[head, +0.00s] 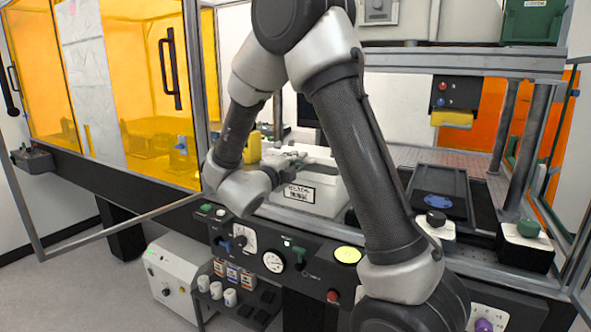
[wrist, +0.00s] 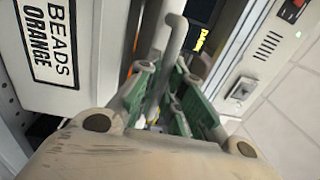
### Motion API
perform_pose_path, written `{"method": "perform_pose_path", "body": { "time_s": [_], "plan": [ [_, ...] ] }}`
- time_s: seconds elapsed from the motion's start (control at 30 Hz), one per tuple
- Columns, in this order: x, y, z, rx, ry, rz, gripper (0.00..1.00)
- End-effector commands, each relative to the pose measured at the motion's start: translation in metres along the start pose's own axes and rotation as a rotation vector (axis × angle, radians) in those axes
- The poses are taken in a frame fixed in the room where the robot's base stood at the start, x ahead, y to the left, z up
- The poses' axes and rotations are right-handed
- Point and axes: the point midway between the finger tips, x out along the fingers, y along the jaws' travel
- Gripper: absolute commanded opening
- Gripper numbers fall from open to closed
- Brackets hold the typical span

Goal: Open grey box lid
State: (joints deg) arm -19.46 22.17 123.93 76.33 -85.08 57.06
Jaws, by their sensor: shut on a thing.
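The pale grey box (head: 325,186) stands on the bench behind the front panel, left of my forearm in the head view. Its front label reads "BEADS ORANGE" in the wrist view, where the box (wrist: 105,60) fills the upper left. My gripper (head: 287,164) is at the box's top, partly hidden by my own wrist. In the wrist view my gripper (wrist: 170,95), with green finger pads, is shut on a grey bar handle (wrist: 172,45) beside the box face. I cannot tell whether the lid is raised.
A dark tray (head: 440,190) with a blue disc lies right of my forearm. A black-based block with a green knob (head: 527,229) is further right. The front panel (head: 290,258) carries knobs and a gauge. Amber doors (head: 150,90) stand at left, and metal posts frame the bench.

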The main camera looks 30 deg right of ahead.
Motion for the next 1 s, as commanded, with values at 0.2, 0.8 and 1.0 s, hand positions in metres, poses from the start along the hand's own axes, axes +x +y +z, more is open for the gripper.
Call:
{"method": "perform_pose_path", "body": {
  "time_s": [0.2,0.8,1.0],
  "plan": [
    [0.015,-0.047,0.000,0.016,0.000,0.176,0.00],
    [0.104,-0.145,-0.001,0.007,0.002,0.392,0.00],
    [0.143,-0.166,-0.001,0.006,0.003,0.393,0.00]
  ]
}}
